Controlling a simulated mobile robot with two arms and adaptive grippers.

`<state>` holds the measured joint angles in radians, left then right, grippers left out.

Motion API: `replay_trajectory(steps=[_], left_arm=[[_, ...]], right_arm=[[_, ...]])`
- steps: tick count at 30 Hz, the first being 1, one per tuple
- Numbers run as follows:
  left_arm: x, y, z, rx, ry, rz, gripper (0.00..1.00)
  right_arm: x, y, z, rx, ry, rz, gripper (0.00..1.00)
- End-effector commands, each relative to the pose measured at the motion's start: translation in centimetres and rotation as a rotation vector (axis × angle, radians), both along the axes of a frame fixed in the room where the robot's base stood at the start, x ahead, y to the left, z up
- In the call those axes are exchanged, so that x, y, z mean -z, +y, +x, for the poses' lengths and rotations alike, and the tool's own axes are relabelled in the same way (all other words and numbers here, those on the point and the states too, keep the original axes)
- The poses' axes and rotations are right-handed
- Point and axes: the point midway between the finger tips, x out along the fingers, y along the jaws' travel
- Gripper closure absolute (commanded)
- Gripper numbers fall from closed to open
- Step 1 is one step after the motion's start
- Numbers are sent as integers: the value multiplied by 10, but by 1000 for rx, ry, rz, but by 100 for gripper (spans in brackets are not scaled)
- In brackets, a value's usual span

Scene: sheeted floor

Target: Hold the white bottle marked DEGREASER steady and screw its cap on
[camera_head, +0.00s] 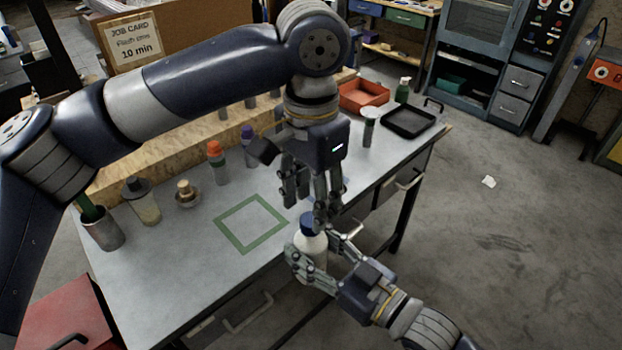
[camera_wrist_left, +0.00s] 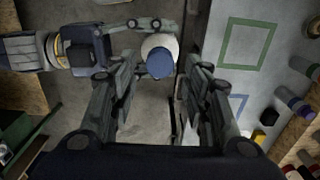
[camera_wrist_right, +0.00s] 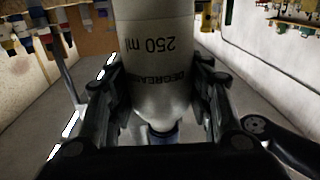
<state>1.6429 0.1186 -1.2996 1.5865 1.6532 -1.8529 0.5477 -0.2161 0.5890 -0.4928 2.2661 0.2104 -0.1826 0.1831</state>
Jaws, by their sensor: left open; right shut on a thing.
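The white bottle (camera_head: 311,243) stands upright beside the front edge of the bench, held in the air. Its DEGREASER and 250 ml lettering shows upside down in the right wrist view (camera_wrist_right: 158,45). A blue cap (camera_head: 307,220) sits on its neck; how tight it is, I cannot tell. My right gripper (camera_head: 308,268) is shut around the bottle's body. My left gripper (camera_head: 312,206) is open, pointing down just above the bottle. In the left wrist view the blue cap (camera_wrist_left: 160,63) lies between its fingers, apparently without contact.
The grey bench (camera_head: 185,255) bears a green square outline (camera_head: 232,240). An orange-topped bottle (camera_head: 216,160), a purple-topped bottle (camera_head: 247,145) and other containers stand along its back. A red tray (camera_head: 363,96) and a black tray (camera_head: 408,122) sit at the far end.

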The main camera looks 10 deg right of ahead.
Motion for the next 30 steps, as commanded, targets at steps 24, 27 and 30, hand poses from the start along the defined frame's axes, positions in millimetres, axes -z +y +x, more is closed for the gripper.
replay_trajectory(steps=[24,27,30], left_arm=[[35,0,0,0,-1,-1,97],[35,0,0,0,-1,-1,100],[35,0,0,2,-1,-1,100]], right_arm=[[-1,0,0,0,-2,1,100],[-1,0,0,0,-2,1,100],[-1,0,0,0,-2,1,100]])
